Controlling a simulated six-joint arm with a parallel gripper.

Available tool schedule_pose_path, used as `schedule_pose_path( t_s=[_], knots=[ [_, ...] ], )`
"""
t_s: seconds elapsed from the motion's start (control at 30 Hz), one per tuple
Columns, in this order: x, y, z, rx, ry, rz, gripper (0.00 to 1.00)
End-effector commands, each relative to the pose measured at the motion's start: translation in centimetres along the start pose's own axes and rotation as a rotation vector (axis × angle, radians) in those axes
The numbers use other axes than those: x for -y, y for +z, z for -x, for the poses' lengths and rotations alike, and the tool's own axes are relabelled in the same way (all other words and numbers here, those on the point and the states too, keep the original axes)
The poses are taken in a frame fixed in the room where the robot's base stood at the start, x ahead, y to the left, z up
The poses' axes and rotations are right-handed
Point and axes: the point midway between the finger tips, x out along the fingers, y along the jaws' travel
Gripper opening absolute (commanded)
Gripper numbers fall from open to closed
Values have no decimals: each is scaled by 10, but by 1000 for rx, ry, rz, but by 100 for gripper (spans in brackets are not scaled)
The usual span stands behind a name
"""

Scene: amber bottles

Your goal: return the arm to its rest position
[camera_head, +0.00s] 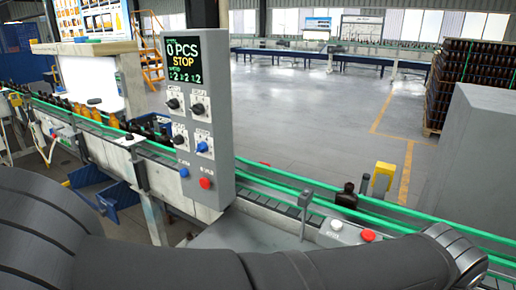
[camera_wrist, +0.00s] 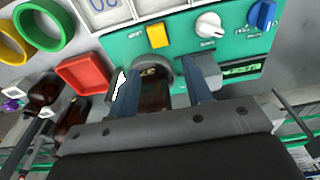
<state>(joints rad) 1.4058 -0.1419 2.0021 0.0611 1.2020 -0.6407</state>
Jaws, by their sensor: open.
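My arm crosses the bottom of the head view, and its gripper end is out of that picture. In the wrist view my gripper (camera_wrist: 160,72) is open, with one blue-grey finger on each side of an amber bottle (camera_wrist: 154,92). The bottle stands in front of a green panel (camera_wrist: 178,55), with a grey rounded part around its far side. I cannot tell whether the fingers touch the bottle. Its lower part is hidden behind the gripper body.
A red square tray (camera_wrist: 80,76), a green ring (camera_wrist: 43,22) and a yellow ring (camera_wrist: 10,42) lie left of the panel. Other dark bottles (camera_wrist: 42,92) lie near the left edge. In the head view, a grey control box (camera_head: 207,110) rises beside the green-railed conveyor (camera_head: 270,180), which carries a dark bottle (camera_head: 346,196).

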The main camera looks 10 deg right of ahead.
Motion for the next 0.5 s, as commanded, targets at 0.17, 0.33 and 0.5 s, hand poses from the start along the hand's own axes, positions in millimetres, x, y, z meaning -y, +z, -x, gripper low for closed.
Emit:
schedule_pose_path(
  t_s=[0.17,0.33,0.5],
  knots=[
    [0,1,-36,5,-4,0,45],
    [0,0,-62,3,-3,0,45],
    [0,0,-75,1,-1,-1,45]
  ],
)
